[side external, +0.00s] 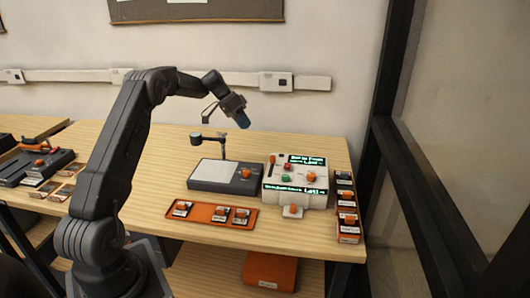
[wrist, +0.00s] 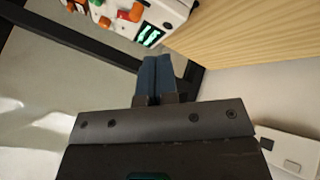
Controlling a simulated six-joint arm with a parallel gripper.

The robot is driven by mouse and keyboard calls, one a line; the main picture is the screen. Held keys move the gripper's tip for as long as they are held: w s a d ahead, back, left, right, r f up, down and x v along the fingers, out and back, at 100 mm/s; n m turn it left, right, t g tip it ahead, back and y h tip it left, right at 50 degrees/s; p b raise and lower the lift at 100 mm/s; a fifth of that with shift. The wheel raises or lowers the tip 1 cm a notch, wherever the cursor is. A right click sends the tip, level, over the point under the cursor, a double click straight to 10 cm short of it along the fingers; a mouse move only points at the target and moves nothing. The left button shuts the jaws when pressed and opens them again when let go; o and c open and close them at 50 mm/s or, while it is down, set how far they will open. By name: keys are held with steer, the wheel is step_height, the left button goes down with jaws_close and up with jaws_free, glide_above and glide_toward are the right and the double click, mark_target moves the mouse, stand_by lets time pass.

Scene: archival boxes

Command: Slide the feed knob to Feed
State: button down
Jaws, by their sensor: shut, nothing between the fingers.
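A white control box (side external: 292,190) stands on the wooden table, with green-lit displays and red, green and orange knobs on its top. I cannot tell which of these is the feed knob, and no Feed marking is readable. My gripper (side external: 244,123) is shut and empty, raised in the air above and behind the box, touching nothing. In the wrist view, the blue fingertips (wrist: 155,62) are pressed together, and part of the box (wrist: 160,18) shows at the top, apart from them.
A grey device with a pale plate (side external: 217,174) and a thin post stands left of the box. An orange tray (side external: 209,213) with small boxes lies in front. A column of small boxes (side external: 347,222) lines the right edge. A wall rail with sockets (side external: 276,82) runs behind.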

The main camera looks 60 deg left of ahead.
mark_target(271, 173)
steer(key=shift+a+f, duration=0.6)
steer(key=shift+a, duration=0.1)
steer(key=x, duration=0.9)
steer(key=shift+w+d+f, duration=0.1)
steer(key=shift+d, duration=0.1)
steer(key=shift+w+d+f, duration=0.1)
steer(key=shift+d, duration=0.95)
steer(key=shift+d+f, duration=0.15)
steer(key=shift+d, duration=0.9)
steer(key=shift+s+d, duration=2.15)
steer(key=shift+d, duration=0.05)
